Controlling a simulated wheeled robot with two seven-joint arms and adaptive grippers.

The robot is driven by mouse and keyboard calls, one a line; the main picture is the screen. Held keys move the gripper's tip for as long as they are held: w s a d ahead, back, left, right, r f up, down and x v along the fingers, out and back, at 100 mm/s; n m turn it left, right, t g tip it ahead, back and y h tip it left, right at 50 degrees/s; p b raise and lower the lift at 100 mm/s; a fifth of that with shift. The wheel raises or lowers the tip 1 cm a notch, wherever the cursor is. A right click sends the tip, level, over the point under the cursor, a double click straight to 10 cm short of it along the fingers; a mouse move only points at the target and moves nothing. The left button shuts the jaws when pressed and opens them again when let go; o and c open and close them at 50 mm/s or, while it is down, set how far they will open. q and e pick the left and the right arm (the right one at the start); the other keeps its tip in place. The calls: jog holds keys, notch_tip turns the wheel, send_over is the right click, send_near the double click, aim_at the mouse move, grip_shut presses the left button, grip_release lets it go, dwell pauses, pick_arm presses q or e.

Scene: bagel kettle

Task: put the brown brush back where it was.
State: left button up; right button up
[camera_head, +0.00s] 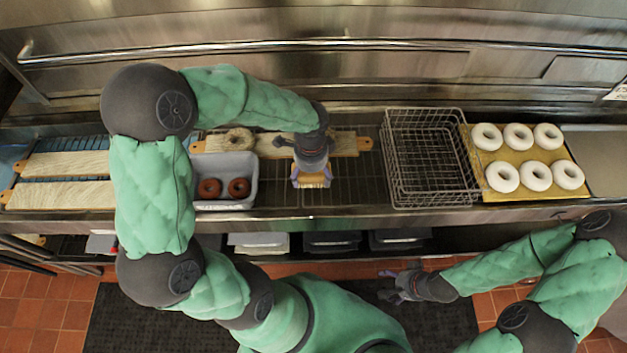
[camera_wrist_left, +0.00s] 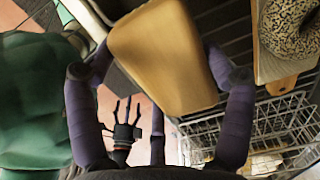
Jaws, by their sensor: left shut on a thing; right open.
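My left gripper (camera_head: 312,168) hangs over the wire rack in the middle of the counter. It is shut on the brown brush (camera_head: 311,181), seen just below the fingers. In the left wrist view the brush (camera_wrist_left: 163,58) shows as a smooth tan block between the purple fingers (camera_wrist_left: 160,115). The gripper hides part of the brush, and I cannot tell whether it touches the rack. My right gripper (camera_head: 398,284) is open and empty, low in front of the counter.
A grey tray (camera_head: 225,203) with two brown donuts is left of the brush. A wooden board (camera_head: 343,144) with a seeded bagel lies behind. Wire baskets (camera_head: 425,160) stand to the right, beside a yellow tray (camera_head: 485,195) of several white donuts. More boards (camera_head: 62,196) lie far left.

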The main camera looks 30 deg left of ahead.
aim_at(314, 181)
pick_arm(q)
jog(key=shift+w+d+f, duration=0.15)
jog(key=shift+d+f, duration=0.05)
jog(key=shift+f, duration=0.2)
jog(key=shift+w+f+b, duration=0.15)
jog(key=shift+f+b, duration=0.35)
jog(key=shift+f, duration=1.05)
jog(key=shift+f, duration=0.1)
jog(key=o, duration=1)
jog(key=shift+r, duration=0.45)
notch_tip(314, 181, up, 11)
jog(key=p, duration=0.2)
jog(key=shift+r+p, duration=0.2)
jog(key=shift+p, duration=0.1)
